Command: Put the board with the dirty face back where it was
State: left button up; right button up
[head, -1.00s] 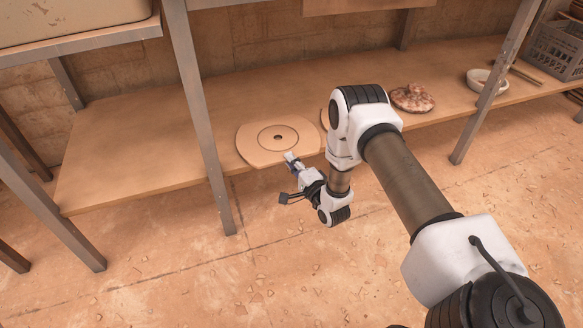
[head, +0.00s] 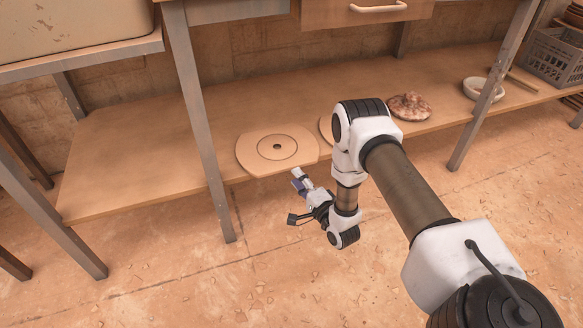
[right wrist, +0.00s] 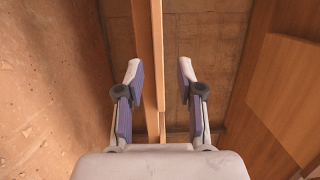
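My right gripper (head: 299,176) is just in front of the first board, beyond the shelf edge. My left gripper is not in view.
On the lower shelf (head: 130,160), a reddish-brown lumpy mound (head: 410,105), a white bowl (head: 482,89) and a grey crate (head: 557,58) stand to the right. A metal leg (head: 205,130) rises left of the board. The shelf's left part is clear.

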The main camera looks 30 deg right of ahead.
jog(key=s+p, duration=0.2)
jog(key=s, duration=0.5)
jog(key=s+a+f+n+g+y, duration=0.1)
jog(key=s+a+f+n+g, duration=0.85)
jog(key=a+g, duration=0.2)
jog(key=s+a+r+n+g, duration=0.25)
jog(key=s+n+g, duration=0.55)
jog(key=s, duration=0.9)
notch_tip(320, 180, up, 42)
jog(key=t+p, duration=0.1)
jog(key=p, duration=4)
jog(key=shift+w+p, duration=0.35)
jog(key=shift+w, duration=0.05)
jog(key=shift+n, duration=0.25)
